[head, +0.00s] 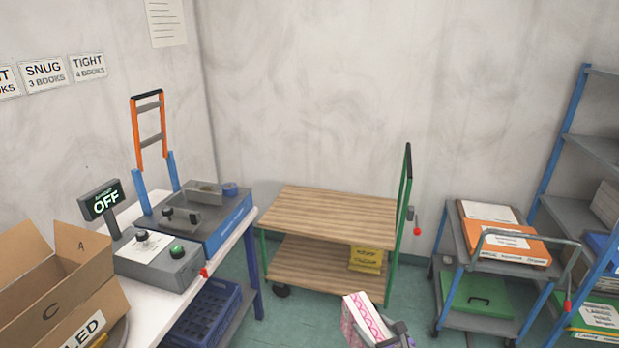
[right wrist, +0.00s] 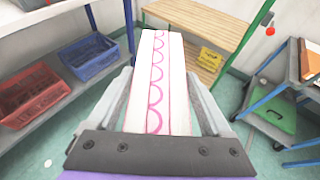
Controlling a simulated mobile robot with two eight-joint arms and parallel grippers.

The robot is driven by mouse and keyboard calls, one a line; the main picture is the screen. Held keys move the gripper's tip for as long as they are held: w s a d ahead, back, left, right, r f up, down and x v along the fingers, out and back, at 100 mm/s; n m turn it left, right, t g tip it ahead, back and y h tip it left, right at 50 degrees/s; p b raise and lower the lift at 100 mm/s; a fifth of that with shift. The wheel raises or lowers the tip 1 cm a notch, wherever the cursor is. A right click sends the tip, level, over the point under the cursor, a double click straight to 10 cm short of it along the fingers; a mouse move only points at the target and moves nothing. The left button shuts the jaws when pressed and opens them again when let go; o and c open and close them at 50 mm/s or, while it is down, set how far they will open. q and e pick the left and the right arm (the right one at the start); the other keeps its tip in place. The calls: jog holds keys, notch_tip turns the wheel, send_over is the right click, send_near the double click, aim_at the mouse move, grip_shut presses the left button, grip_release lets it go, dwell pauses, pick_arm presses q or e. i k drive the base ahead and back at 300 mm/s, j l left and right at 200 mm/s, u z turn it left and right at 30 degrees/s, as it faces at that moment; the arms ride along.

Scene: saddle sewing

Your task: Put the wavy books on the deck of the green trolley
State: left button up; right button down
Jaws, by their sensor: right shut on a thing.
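The green trolley has a bare wooden deck (head: 325,213) and a green upright handle (head: 404,195) at its right end. Its deck also shows at the top of the right wrist view (right wrist: 212,25). My right gripper (head: 388,338) is at the bottom of the head view, in front of and below the trolley deck in the picture. It is shut on white and pink wavy books (head: 366,320), which also fill the middle of the right wrist view (right wrist: 157,75). I cannot tell how many books it holds. My left gripper is not in view.
A white table (head: 160,318) at left carries a cardboard box (head: 60,290) and a machine (head: 205,222). A yellow item (head: 366,259) lies on the trolley's lower shelf. A grey cart (head: 470,243) with blue posts stands right of the trolley. Green floor lies between.

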aim_at(337, 211)
jog(key=i, duration=1.95)
jog(key=i+u, duration=0.1)
jog(key=i, duration=0.45)
jog(key=i+l+u, duration=0.15)
jog(key=i, duration=0.4)
